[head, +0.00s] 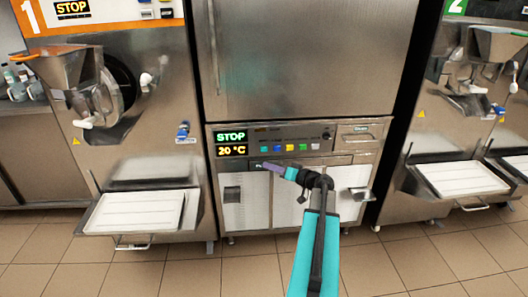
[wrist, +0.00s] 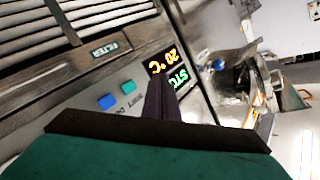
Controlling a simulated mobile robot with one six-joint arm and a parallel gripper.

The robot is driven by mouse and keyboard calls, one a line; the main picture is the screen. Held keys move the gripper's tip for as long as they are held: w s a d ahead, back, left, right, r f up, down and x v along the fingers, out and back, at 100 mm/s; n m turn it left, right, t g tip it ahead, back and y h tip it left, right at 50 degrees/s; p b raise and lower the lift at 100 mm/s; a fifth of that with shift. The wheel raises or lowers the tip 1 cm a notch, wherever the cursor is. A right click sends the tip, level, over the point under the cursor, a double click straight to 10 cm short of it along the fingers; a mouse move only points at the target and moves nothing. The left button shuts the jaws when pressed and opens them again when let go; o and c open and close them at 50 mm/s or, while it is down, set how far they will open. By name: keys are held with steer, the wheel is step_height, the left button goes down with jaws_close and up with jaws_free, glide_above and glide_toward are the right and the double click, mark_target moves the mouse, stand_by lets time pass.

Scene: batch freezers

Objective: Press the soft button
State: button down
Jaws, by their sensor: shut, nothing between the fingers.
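The control panel (head: 322,134) of the middle machine carries a row of small coloured buttons: blue ones (head: 271,150) at left, then yellow (head: 290,148), green (head: 302,147) and a pale one. Their labels are too small to read in the head view, so I cannot tell which is the soft button. My gripper (head: 266,166) is shut and empty, its purple fingers pointing left, in front of the machine just below the button row. In the tilted wrist view, the shut fingers (wrist: 158,88) overlap the display's edge; a blue button (wrist: 106,101) and a teal one (wrist: 128,87) show beside them.
Lit displays (head: 231,143) read STOP and 20 °C at the panel's left. Machine 1 (head: 140,60) stands left with a white tray (head: 135,211) jutting out; machine 2 (head: 470,100) stands right with another tray (head: 466,178). The tiled floor (head: 420,262) in front is clear.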

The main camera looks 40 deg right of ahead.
mark_target(261, 151)
steer(key=shift+w+d, duration=0.1)
steer(key=shift+w+d+p, duration=0.55)
steer(key=shift+w+d, duration=0.85)
steer(key=shift+w, duration=0.25)
steer(key=shift+w+d+p, duration=0.5)
steer(key=shift+w+d, duration=0.85)
steer(key=shift+w, duration=0.3)
steer(key=shift+w+d+f+b, duration=0.2)
steer(key=shift+b, duration=0.35)
steer(key=shift+w+d+r+b, duration=0.1)
steer(key=shift+w+d+b, duration=0.3)
steer(key=shift+w+b, duration=0.15)
stand_by(1.2)
steer(key=shift+s+a, duration=0.1)
steer(key=shift+s, duration=0.1)
steer(key=shift+s+a+b, duration=0.5)
steer(key=shift+s+b, duration=0.1)
steer(key=shift+b, duration=0.2)
